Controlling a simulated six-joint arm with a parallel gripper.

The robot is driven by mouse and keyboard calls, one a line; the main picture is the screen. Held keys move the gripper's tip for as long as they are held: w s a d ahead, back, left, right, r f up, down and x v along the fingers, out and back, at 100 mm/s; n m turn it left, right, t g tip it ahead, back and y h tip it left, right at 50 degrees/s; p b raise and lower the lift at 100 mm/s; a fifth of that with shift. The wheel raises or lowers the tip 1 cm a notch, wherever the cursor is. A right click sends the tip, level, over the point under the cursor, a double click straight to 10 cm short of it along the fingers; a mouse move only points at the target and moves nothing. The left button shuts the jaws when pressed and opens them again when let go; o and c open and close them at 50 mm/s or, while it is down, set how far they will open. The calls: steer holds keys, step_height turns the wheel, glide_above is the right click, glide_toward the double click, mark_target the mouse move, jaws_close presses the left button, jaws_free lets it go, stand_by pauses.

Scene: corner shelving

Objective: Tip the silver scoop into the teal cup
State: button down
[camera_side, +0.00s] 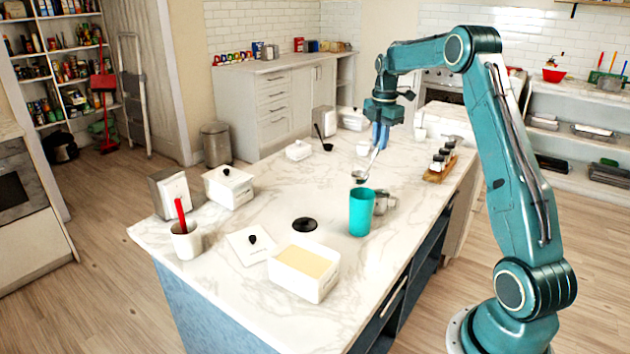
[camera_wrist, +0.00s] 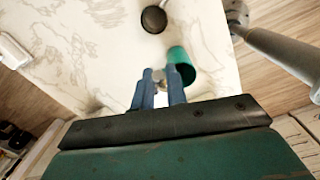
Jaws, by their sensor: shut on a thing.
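The teal cup (camera_side: 361,214) stands upright on the marble island top, and its rim also shows in the wrist view (camera_wrist: 182,58). My gripper (camera_side: 380,146) is above and behind the cup, with its blue fingers pointing down. It is shut on the silver scoop (camera_side: 360,179), whose handle slants down to the left from the fingers. The scoop's bowl hangs a little above the cup's rim and appears apart from it. In the wrist view my gripper (camera_wrist: 160,88) has a bit of silver at the fingertips, close by the cup. What the bowl holds cannot be made out.
A silver vessel (camera_side: 385,201) is close behind the cup. A white box with yellow contents (camera_side: 303,287), a flat black disc (camera_side: 304,224) and a white lid (camera_side: 252,246) lie to the left. A wooden tray of jars (camera_side: 440,170) is at right. The marble before the cup is clear.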

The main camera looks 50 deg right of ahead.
steer(key=s+a+f+t+h, duration=0.2)
steer(key=s+a+t+h, duration=0.6)
steer(key=h, duration=0.1)
steer(key=shift+a+t, duration=0.3)
steer(key=shift+a, duration=0.1)
stand_by(1.7)
steer(key=shift+a+h, duration=0.1)
steer(key=shift+h, duration=0.2)
steer(key=shift+d+r, duration=0.2)
stand_by(2.6)
steer(key=shift+w+d+r+g+y, duration=0.35)
steer(key=shift+w+d+g+y, duration=0.95)
steer(key=shift+y, duration=0.2)
steer(key=shift+w+d+r+g+y, duration=0.35)
steer(key=shift+w+d+g+y, duration=0.9)
steer(key=shift+d+g+y, duration=0.2)
steer(key=shift+w+d+r+g+y, duration=0.35)
steer(key=shift+w+d+g+y, duration=0.95)
steer(key=shift+y, duration=0.25)
